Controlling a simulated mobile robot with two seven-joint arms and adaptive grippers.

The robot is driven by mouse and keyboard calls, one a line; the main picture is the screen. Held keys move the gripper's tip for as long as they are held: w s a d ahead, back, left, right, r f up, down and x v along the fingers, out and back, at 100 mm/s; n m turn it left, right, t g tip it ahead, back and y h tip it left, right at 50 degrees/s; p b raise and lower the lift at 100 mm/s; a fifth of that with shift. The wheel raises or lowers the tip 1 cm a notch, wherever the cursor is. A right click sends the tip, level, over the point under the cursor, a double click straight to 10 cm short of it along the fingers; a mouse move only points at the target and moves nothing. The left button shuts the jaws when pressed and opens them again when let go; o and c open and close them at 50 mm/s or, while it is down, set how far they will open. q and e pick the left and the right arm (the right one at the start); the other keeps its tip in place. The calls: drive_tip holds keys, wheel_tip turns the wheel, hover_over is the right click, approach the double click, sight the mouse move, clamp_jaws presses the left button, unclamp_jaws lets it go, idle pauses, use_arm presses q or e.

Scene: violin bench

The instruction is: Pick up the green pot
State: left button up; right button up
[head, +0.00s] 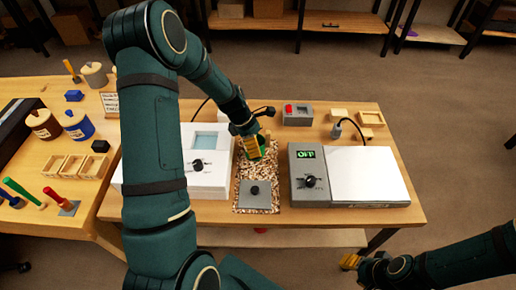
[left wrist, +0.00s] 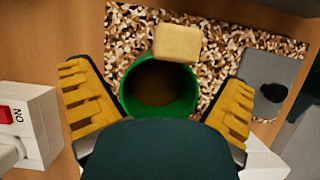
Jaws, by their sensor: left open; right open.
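The green pot (left wrist: 128,92) is a round, open-topped vessel with a dark brown inside, on a speckled brown mat (left wrist: 135,30). In the head view the pot (head: 270,151) is mostly hidden behind my left gripper (head: 252,147). In the left wrist view my left gripper (left wrist: 158,80) is open, with one yellow finger on each side of the pot and a gap to each. A pale tan block (left wrist: 178,43) overlaps the pot's rim in that view; I cannot tell if they touch. My right gripper (head: 350,261) is beyond the table's front edge, away from the pot.
A white device with a knob (head: 210,183) stands left of the mat and a hotplate reading OFF (head: 362,176) stands right. A grey plate with a black knob (head: 246,201) lies on the mat's near end. A red-button box (head: 298,115) is behind.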

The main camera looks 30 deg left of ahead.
use_arm(q)
drive_tip(key=c, duration=1.2)
drive_tip(key=shift+r, duration=0.15)
drive_tip(key=shift+c, duration=0.2)
